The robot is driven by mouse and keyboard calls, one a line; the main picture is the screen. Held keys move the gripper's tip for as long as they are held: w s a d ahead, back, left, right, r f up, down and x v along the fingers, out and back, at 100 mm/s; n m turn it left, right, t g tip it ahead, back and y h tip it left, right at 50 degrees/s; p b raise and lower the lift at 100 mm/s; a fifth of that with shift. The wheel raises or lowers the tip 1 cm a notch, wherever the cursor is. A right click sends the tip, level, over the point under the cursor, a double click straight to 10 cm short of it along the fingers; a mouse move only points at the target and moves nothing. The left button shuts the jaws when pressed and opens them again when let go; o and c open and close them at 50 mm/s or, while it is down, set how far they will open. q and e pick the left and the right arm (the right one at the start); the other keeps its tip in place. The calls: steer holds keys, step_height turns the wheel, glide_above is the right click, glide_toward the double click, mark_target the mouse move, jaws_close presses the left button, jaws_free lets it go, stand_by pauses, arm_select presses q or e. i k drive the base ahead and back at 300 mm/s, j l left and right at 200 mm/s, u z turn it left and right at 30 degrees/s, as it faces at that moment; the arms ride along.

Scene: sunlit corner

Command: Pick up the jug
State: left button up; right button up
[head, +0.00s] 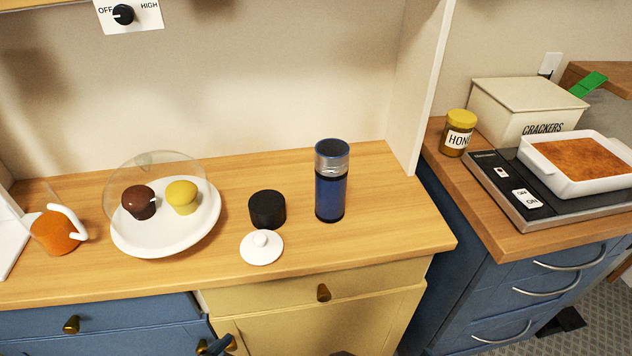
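The jug (57,232) stands on the wooden counter at the far left in the head view. It looks clear, with orange contents in its lower part and a white handle (74,220) on its right side. Its upper part is faint against the wall. A white round lid with a knob (262,247) lies apart from it, near the counter's front edge.
Right of the jug, a white plate (150,246) holds two muffins under a clear dome. A black round container (267,209) and a blue bottle (330,190) stand further right. A white panel (12,240) is close on the jug's left. The counter's right end is clear.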

mark_target(37, 205)
steer(key=j+u, duration=0.1)
steer(key=u, duration=1.6)
steer(key=i+j+z, duration=0.1)
steer(key=j, duration=0.35)
steer(key=i+j+z, duration=0.15)
steer(key=j, duration=0.35)
steer(key=i+j+z, duration=0.1)
steer(key=j, duration=0.35)
steer(key=i+j+z, duration=0.15)
steer(key=j, duration=0.35)
steer(key=i+j+z, duration=0.1)
steer(key=j, duration=0.4)
